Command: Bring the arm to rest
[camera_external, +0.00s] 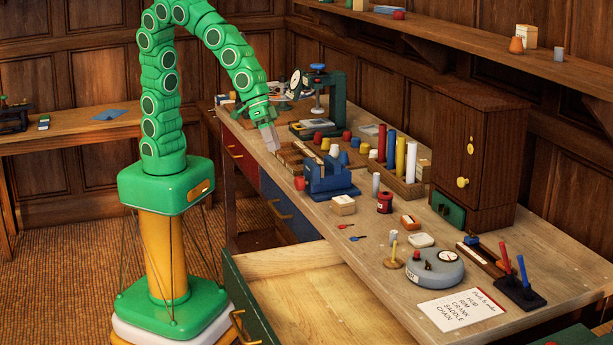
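My green segmented arm rises from its pedestal at the left, bends over at the top and reaches down to the right. My grey gripper (271,138) hangs at its end, pointing down over the left part of the wooden workbench (375,222). The fingers look small and close together, and I cannot tell whether they are open or shut. No held object is visible. The gripper is near a wooden tray (291,155) and left of the red and blue pieces on the bench.
A green-fronted drawer (300,285) stands pulled out at the front, close to my base. A blue vise (330,178), a green press (335,95), a wooden cabinet (478,145) and a grey round device (434,270) occupy the bench. A shelf (470,40) runs above.

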